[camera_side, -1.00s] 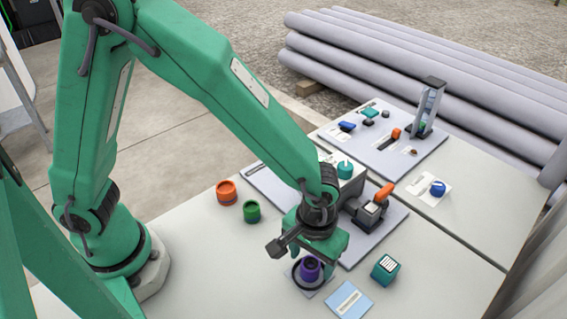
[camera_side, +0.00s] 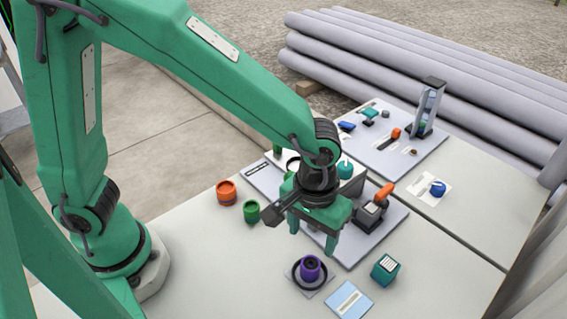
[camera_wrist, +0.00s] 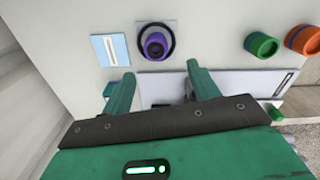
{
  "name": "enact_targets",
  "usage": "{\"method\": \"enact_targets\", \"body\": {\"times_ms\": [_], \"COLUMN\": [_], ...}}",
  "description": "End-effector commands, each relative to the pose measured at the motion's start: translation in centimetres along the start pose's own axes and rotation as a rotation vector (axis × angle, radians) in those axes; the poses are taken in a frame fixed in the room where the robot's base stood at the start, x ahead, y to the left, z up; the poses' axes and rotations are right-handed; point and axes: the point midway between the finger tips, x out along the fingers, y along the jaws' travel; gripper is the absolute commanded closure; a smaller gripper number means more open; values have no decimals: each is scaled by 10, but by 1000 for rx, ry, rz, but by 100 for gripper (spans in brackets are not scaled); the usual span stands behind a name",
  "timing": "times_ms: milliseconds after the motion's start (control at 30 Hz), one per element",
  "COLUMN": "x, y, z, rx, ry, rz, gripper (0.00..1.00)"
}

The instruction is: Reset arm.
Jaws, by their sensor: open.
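My green arm holds my gripper (camera_side: 312,228) above the table, higher than the purple cup-like piece (camera_side: 309,267). The gripper is open and empty, its two fingers apart. In the wrist view my gripper (camera_wrist: 160,88) also shows its fingers spread with nothing between them. The purple piece stands upright in a dark ring on a grey square pad (camera_side: 318,283). It also shows in the wrist view (camera_wrist: 155,44), beyond the fingertips and apart from them.
An orange cup (camera_side: 227,193) and a green cup (camera_side: 251,212) stand left of the gripper. A teal box (camera_side: 384,269) and a blue card (camera_side: 349,300) lie to the right. A device with an orange handle (camera_side: 384,191) stands close behind the gripper.

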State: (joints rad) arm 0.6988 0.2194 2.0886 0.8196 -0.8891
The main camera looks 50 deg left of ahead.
Motion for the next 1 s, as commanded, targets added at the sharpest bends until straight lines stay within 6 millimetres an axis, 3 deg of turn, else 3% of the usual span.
{"method": "enact_targets", "body": {"times_ms": [267,533,1000], "x": [-37,-79,-127], "y": [-39,-96,-189], "z": [-18,-28,-15], "rx": [21,60,128], "ry": [55,146,332], "rz": [52,97,104], "gripper": [40,40,40]}}
